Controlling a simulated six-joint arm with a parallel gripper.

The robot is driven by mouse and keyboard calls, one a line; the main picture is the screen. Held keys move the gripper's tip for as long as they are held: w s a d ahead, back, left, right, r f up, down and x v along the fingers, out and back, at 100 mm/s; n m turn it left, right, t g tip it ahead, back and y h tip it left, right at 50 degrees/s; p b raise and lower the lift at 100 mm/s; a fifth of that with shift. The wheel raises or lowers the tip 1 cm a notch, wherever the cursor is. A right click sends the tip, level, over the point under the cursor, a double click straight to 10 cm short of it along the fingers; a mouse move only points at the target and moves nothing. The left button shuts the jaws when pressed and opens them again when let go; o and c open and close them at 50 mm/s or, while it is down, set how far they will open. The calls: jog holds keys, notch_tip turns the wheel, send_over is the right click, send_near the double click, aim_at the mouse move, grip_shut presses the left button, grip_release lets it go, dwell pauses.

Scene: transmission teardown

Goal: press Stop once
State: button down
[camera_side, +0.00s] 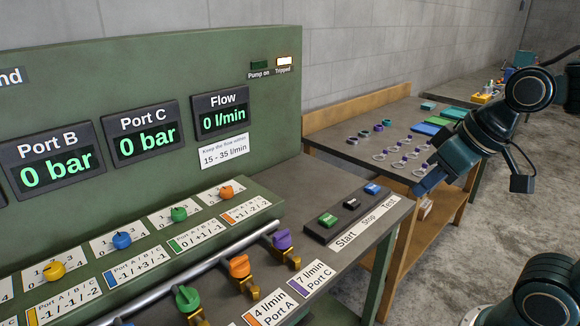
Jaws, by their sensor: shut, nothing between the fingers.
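The black Stop button (352,204) sits in the middle of a dark button box on the bench, between the green Start button (327,219) and the blue Test button (373,188). A white label strip (365,222) in front reads Start, Stop, Test. My gripper (420,189) is shut and empty. It shows to the right of the button box, apart from the buttons in the picture. Its exact height over them is hard to tell.
The green panel (260,115) shows 0 bar on Ports B and C and 0 l/min flow. The Tripped lamp (284,62) is lit; the Pump on lamp (259,65) is dark. Coloured knobs and valve handles (239,266) stand left of the buttons. A table (330,134) with rings stands behind.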

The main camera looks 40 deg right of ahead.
jog(key=w+d+m, duration=0.1)
jog(key=w+d, duration=0.1)
jog(key=w, duration=0.6)
jog(key=m+t+y, duration=0.1)
jog(key=m+t, duration=0.2)
jog(key=m, duration=0.3)
send_over(356, 203)
notch_tip(356, 203, down, 13)
jog(key=shift+a+f, duration=0.1)
jog(key=shift+f, duration=0.2)
jog(key=shift+f, duration=4.2)
jog(key=shift+f, duration=0.25)
jog(key=shift+f, duration=0.2)
